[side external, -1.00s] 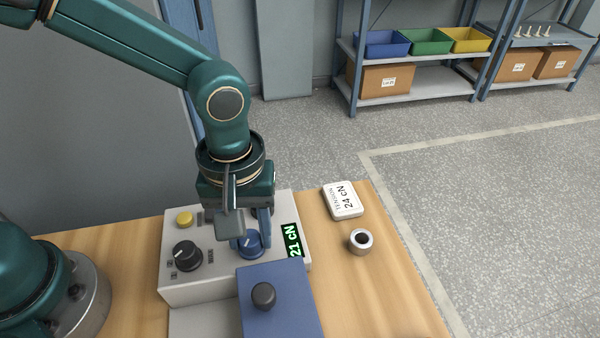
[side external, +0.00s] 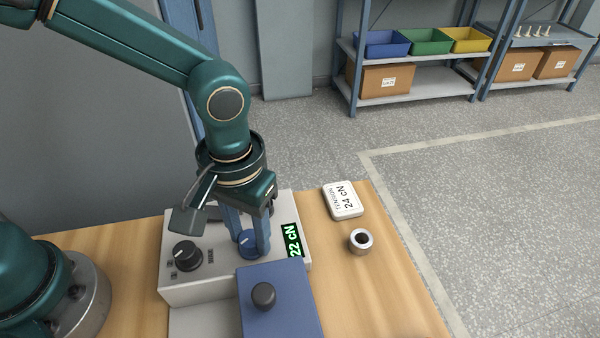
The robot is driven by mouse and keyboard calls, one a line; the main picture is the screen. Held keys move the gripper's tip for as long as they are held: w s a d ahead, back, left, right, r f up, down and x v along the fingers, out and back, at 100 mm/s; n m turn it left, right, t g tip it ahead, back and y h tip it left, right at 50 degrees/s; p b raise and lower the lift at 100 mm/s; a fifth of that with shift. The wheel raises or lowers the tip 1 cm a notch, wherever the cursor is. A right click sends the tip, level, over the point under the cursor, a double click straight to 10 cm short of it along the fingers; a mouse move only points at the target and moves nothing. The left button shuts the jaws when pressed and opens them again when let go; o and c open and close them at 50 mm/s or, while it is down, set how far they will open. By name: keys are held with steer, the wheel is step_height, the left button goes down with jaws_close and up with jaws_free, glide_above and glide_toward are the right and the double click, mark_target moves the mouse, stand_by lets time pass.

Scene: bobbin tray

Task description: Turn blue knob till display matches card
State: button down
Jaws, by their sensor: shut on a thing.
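The blue knob (side external: 247,243) sits on top of the light control box (side external: 190,288), with a white mark on its top. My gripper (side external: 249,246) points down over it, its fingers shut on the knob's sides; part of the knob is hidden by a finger. The green display (side external: 293,241), just right of the knob, reads 22 cN. The white card (side external: 343,200) lies on the table to the right of the box and reads TENSION 24 cN.
A black knob (side external: 187,255) is on the box's left. A blue block with a dark round knob (side external: 263,295) stands in front. A metal ring (side external: 360,242) lies on the wooden table (side external: 385,290) near the card. Shelves with bins stand far behind.

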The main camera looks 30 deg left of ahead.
mark_target(249, 237)
steer(key=m, duration=1.2)
stand_by(0.5)
steer(key=shift+c, duration=2.2)
jaws_free()
steer(key=shift+r, duration=0.1)
steer(key=shift+r, duration=2.5)
